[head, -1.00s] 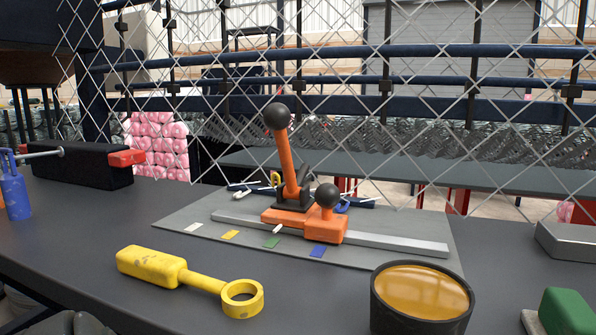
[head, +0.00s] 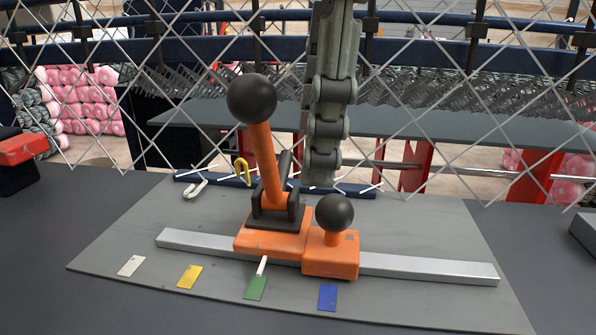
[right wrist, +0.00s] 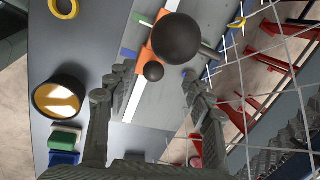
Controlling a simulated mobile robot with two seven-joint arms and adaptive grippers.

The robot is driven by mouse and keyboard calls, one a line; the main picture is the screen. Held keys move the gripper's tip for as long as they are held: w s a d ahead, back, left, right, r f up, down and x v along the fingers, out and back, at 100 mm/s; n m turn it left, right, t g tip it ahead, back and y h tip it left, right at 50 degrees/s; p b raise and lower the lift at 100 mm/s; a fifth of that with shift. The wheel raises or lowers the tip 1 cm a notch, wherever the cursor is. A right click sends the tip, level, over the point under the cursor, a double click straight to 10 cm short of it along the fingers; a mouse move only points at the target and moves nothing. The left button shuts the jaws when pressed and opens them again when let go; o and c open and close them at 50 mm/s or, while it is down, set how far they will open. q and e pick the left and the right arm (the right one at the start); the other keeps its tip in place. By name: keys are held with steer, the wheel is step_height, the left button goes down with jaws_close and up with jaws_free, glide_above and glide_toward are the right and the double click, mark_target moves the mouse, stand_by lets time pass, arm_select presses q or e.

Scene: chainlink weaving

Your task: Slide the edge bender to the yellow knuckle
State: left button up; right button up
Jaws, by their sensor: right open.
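The orange edge bender (head: 270,241) sits on a silver rail (head: 430,268), its tall lever topped by a big black ball (head: 252,98). A smaller black knob (head: 334,212) stands on its right block. Its white pointer (head: 262,266) is at the green mark (head: 256,288). The yellow knuckle (head: 243,171) is a small loop at the fence's lower bar, left of the lever. My right gripper (right wrist: 157,84) is open and empty, pointing down, its fingers on either side of the small knob in the wrist view. In the head view a finger is behind the knob. My left gripper is not in view.
White (head: 131,265), yellow (head: 190,276) and blue (head: 327,297) marks lie along the grey plate (head: 420,308). A white knuckle (head: 195,189) is left of the yellow one. The chain-link fence rises behind. In the wrist view, a dark bucket (right wrist: 62,97) stands left of my gripper.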

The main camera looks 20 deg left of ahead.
mark_target(335, 199)
steer(key=shift+w+d+r+h, duration=0.15)
steer(key=shift+d+h, duration=0.25)
steer(key=shift+d, duration=0.5)
steer(key=shift+d+f, duration=0.25)
steer(key=f, duration=0.2)
steer(key=w+f, duration=0.1)
steer(key=f, duration=0.1)
steer(key=a+f, duration=0.1)
steer(key=f, duration=0.2)
steer(key=shift+w+f, duration=0.1)
steer(key=shift+w, duration=0.1)
jaws_close()
